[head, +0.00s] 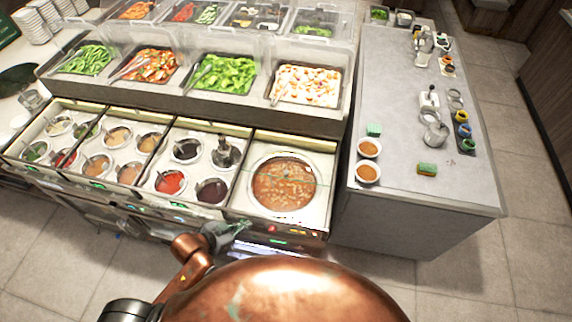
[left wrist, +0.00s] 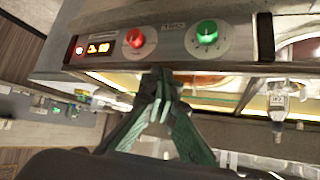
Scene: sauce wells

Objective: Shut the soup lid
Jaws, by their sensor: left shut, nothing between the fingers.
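The soup well (head: 325,205) is at the right end of the sauce counter, with brown chunky soup (head: 285,184) showing in its round pot. I cannot make out the soup lid clearly; a thin greenish line crosses over the soup, and a pale lit strip runs along the well's back edge. My left gripper (head: 242,226) is just in front of the well's front panel. In the left wrist view its green fingers (left wrist: 158,82) are shut and empty, close to the counter edge. My right gripper is not in view.
The front panel has a red knob (left wrist: 135,38) and a green knob (left wrist: 207,32). Sauce wells (head: 170,182) lie left of the soup, and salad trays (head: 222,75) with raised clear covers stand behind. A grey side counter (head: 400,190) stands to the right.

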